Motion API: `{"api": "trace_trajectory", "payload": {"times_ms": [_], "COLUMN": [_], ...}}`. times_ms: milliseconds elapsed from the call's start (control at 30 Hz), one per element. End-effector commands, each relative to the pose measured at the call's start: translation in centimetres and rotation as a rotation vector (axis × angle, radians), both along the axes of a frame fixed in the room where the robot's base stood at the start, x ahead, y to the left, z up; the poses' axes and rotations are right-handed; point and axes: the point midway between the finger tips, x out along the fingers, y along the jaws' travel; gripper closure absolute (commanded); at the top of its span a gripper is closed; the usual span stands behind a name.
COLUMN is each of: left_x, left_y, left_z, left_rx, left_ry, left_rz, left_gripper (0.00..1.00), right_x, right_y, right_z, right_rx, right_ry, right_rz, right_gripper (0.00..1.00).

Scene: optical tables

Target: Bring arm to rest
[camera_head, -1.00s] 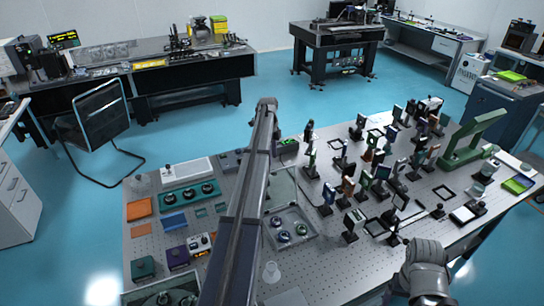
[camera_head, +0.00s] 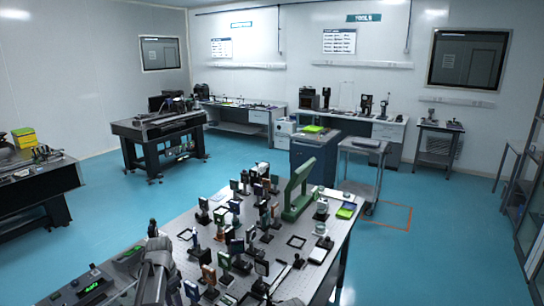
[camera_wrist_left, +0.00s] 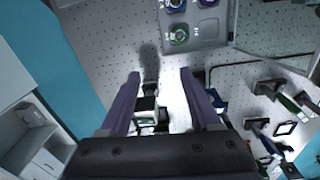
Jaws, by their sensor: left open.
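My left gripper (camera_wrist_left: 160,78) shows in the left wrist view with its two purple fingers apart. It is above a perforated optical table (camera_wrist_left: 110,50). Small dark and pale parts (camera_wrist_left: 147,103) show in the gap between the fingers, and I cannot tell their height below them; nothing is seen clamped. In the head view one of my grey arm links stands at the lower left, over the optical table (camera_head: 335,243). No gripper shows there, and my right gripper is not seen.
Several optical mounts crowd the table near a green arched stand (camera_head: 298,190). A cart (camera_head: 362,165) and a blue-grey cabinet (camera_head: 313,158) stand behind. A grey panel with round parts (camera_wrist_left: 208,32) lies near my left gripper. Blue floor is open at right.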

Motion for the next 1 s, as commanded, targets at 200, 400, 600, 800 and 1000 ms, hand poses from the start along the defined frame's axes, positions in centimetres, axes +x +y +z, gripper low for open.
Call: {"api": "trace_trajectory", "payload": {"times_ms": [200,400,600,800,1000], "left_x": [-8.4,-13.8,-15.9,-17.9,-19.9], "left_y": [-8.8,-13.2,-17.0,-21.0,-24.2], "left_z": [0.0,0.0,-3.4,-7.4,-10.5], "left_rx": [0.019,0.018,0.037,0.083,0.127], "left_ry": [-0.031,-0.057,-0.050,-0.022,-0.002], "left_rz": [0.310,0.534,0.552,0.430,0.327], "left_gripper": [0.37,0.37,0.37,0.37,0.37], "right_x": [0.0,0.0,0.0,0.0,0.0], "right_y": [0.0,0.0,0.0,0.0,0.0], "right_z": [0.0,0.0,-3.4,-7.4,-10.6], "right_rx": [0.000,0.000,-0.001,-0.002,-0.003], "right_ry": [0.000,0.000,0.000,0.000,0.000], "right_rz": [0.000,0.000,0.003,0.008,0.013], "right_gripper": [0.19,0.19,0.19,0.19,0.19]}}
